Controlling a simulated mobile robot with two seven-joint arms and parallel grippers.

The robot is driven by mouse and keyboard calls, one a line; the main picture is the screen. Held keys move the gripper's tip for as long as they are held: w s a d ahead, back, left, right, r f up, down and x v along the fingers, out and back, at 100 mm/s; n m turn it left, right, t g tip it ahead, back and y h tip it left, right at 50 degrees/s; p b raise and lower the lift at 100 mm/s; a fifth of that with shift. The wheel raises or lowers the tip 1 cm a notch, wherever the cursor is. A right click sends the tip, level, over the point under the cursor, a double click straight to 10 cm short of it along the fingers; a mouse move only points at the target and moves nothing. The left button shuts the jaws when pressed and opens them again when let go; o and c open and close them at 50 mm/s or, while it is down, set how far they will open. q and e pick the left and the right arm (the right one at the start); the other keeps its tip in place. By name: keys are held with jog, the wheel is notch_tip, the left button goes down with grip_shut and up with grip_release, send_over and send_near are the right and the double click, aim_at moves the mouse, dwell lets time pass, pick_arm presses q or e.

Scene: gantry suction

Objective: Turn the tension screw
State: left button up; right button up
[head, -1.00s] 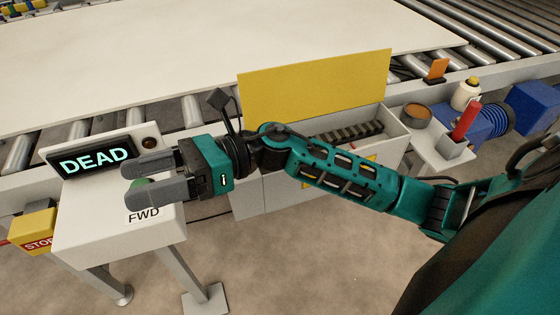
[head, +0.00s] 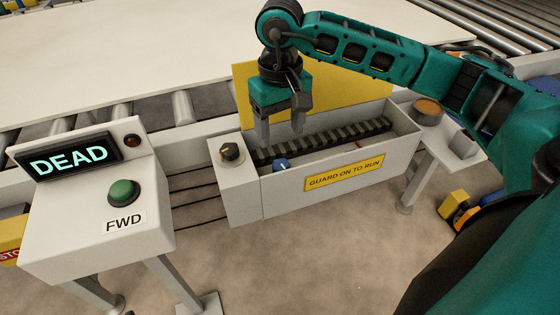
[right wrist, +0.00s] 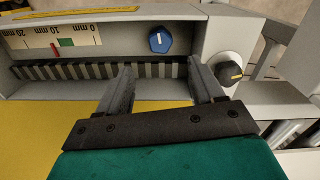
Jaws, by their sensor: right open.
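A blue knob with a white mark (head: 281,164), which looks like the tension screw, sits inside the open grey box (head: 235,196) beside the dark ribbed belt (head: 340,137). It also shows in the right wrist view (right wrist: 160,40), above and beyond the fingertips. My right gripper (head: 281,135) points down over the belt. In the right wrist view its two fingers (right wrist: 160,75) are spread, empty and apart from the knob. A scale marked 0, 10 and 20 mm (right wrist: 85,32) has a red pointer and a green patch. My left gripper is out of view.
A black knob with a yellow line (head: 230,152) stands on the box's left end, close by. The yellow guard panel (head: 350,92) rises behind. The control stand (head: 80,240) reads DEAD and has a green button (head: 123,192). A sign (head: 344,173) reads GUARD ON TO RUN.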

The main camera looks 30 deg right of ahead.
aim_at(280, 162)
notch_tip(280, 162, down, 9)
jog(key=shift+f+b, duration=0.2)
jog(key=shift+b, duration=0.4)
jog(key=shift+c, duration=0.3)
jog(key=c, duration=1)
jog(key=shift+m, duration=0.4)
